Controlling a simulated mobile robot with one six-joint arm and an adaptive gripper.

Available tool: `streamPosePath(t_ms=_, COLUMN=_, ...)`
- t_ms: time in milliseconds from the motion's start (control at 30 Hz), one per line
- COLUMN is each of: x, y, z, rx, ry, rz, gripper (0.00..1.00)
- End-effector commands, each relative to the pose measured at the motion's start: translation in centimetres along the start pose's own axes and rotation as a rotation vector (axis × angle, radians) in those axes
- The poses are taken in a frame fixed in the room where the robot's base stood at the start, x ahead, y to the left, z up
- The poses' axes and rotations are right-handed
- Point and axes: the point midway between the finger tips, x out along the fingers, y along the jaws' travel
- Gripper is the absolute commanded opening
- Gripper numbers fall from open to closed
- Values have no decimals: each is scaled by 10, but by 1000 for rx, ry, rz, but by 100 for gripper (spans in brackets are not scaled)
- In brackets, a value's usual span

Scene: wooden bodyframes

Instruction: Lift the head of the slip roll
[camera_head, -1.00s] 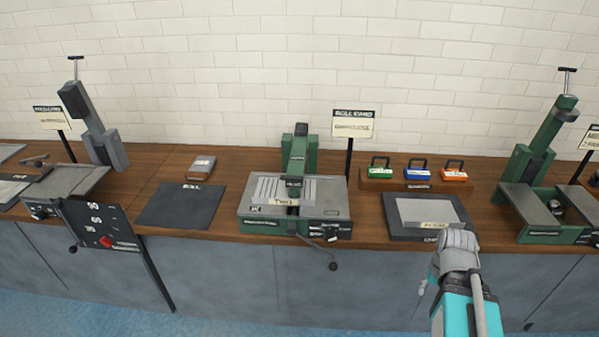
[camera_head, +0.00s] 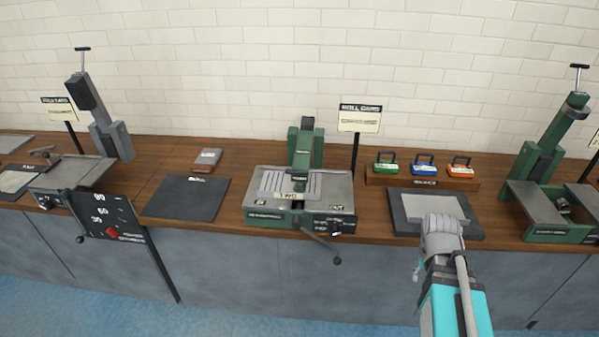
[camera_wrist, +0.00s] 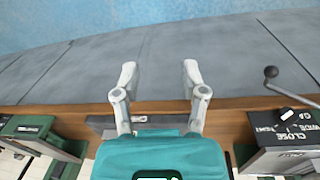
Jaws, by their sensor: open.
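I cannot tell from the signs which machine is the slip roll. In the head view, a low green and grey machine (camera_head: 268,222) stands mid-bench, with a green block (camera_head: 304,148) at its back and a crank (camera_head: 322,243) with a dark knob at its front. A grey machine (camera_head: 72,172) at left and a green machine (camera_head: 552,227) at right each have a tall tilted head with a T-handle. My gripper (camera_wrist: 158,78) is open and empty in the wrist view, over the bench's front edge. In the head view my arm's end hides its fingers.
A wooden rack (camera_head: 410,180) with green, blue and orange locks stands at the back, behind a dark plate (camera_head: 464,230). Another dark mat (camera_head: 186,198) lies left of the middle machine. The crank knob (camera_wrist: 270,72) sticks out over the front edge. The blue floor is clear.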

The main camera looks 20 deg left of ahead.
Motion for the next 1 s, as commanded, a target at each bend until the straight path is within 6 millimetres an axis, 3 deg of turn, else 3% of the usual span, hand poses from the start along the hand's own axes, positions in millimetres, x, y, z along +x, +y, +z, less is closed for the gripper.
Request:
streamPosePath(t_ms=567, x=-46, y=-101, z=-76, rx=-374, ry=57, rz=388, gripper=55)
streamPosePath(t_ms=1000, x=-101, y=-215, z=-113, rx=-636, ry=158, rz=695, gripper=55)
